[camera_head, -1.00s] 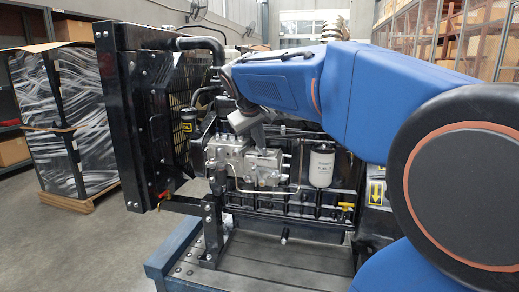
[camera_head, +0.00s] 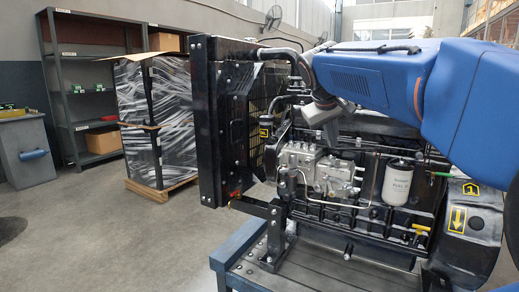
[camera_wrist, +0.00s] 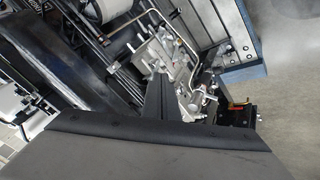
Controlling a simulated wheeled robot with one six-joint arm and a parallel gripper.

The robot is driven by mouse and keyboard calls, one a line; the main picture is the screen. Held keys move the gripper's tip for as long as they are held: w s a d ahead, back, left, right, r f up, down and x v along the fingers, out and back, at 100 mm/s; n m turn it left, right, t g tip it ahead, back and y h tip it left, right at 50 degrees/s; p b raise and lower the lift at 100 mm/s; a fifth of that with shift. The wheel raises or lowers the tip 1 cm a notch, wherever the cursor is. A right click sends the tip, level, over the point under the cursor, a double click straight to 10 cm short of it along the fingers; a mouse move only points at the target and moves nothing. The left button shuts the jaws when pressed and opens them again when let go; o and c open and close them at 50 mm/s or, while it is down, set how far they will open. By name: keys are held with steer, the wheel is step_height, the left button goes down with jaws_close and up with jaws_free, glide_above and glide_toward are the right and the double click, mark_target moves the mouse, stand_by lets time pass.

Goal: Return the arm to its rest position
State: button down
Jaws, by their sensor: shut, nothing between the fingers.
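My blue arm (camera_head: 390,85) reaches in from the right, over the top of the diesel engine (camera_head: 370,190). Its grey wrist end, with my gripper (camera_head: 328,122), hangs just above the silver injection pump (camera_head: 320,170). In the wrist view my gripper (camera_wrist: 158,95) shows as narrow dark fingers, closed together and empty. They point toward the silver pump (camera_wrist: 160,50) and overlap it in the picture; I cannot tell whether they touch. The far side of the engine is hidden behind my arm.
The tall black radiator (camera_head: 208,120) stands left of my gripper. The engine sits on a blue-framed stand (camera_head: 235,250). A white filter (camera_head: 397,182) is at its side. A wrapped pallet load (camera_head: 155,120), shelves (camera_head: 65,100) and a grey cabinet (camera_head: 25,150) stand left. The floor between is clear.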

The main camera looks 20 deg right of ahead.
steer(key=s+a+f+y, duration=0.2)
steer(key=s+a+f, duration=0.4)
steer(key=f, duration=0.3)
steer(key=s+a+f+n+y, duration=0.1)
steer(key=s+a+f+y, duration=0.1)
steer(key=s+a+f, duration=0.5)
steer(key=s+a+f+y, duration=0.2)
steer(key=s+a+f, duration=0.4)
steer(key=s+f, duration=0.3)
step_height(320, 180, down, 4)
steer(key=shift+s+a+r+n, duration=0.15)
steer(key=shift+s+a+n, duration=0.1)
steer(key=shift+a+n, duration=0.05)
